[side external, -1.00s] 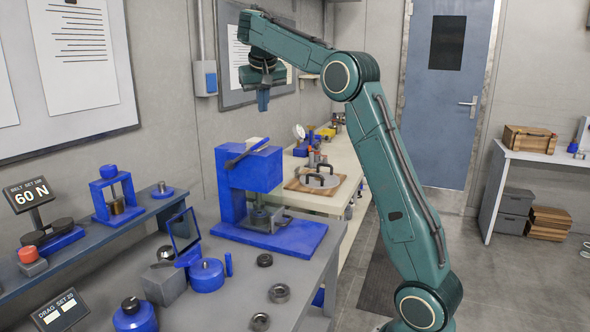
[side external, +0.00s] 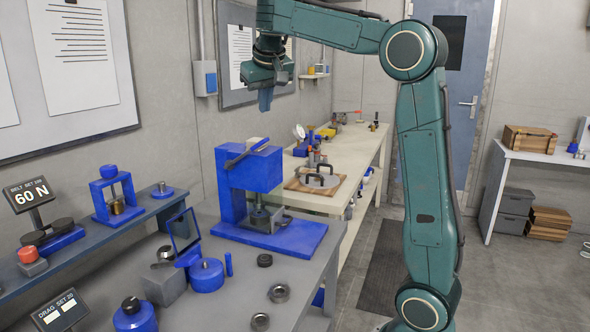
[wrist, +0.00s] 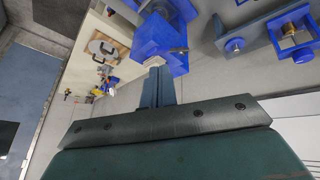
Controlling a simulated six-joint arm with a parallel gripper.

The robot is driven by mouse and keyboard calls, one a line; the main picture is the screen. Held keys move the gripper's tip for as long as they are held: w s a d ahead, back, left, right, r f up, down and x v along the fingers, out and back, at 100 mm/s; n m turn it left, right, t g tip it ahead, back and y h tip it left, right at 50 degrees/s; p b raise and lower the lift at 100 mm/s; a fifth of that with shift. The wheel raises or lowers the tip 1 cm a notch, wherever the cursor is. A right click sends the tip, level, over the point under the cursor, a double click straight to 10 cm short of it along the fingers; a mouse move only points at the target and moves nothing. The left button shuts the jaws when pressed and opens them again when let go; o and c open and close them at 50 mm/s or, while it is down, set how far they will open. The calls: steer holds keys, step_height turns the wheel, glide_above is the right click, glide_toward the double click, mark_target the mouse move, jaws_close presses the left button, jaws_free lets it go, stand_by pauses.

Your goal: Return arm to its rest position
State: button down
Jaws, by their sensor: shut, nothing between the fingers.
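My gripper (side external: 266,99) hangs high in the side external view, pointing down above the blue press and well clear of it. Its blue fingers are together with nothing between them. In the wrist view the closed fingers (wrist: 158,88) stick out past a dark plate. My upper arm stands nearly upright, and my forearm reaches left from the elbow at the top of the picture.
A blue press (side external: 255,170) stands on the grey bench (side external: 310,270) with several small metal rings. Wall boards hang behind my gripper. Air around my arm is free.

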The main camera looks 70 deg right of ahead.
steer(key=s+a+f+n+t+y, duration=0.1)
steer(key=s+a+f+n+y, duration=0.1)
steer(key=s+a+f, duration=0.6)
steer(key=s+a+f+n+t+y, duration=0.1)
steer(key=s+a+f+n, duration=0.3)
steer(key=s+a+f, duration=0.5)
steer(key=s+a+y, duration=0.1)
steer(key=s+a, duration=0.3)
steer(key=s, duration=0.1)
steer(key=shift+a+y, duration=0.4)
steer(key=shift+w, duration=0.15)
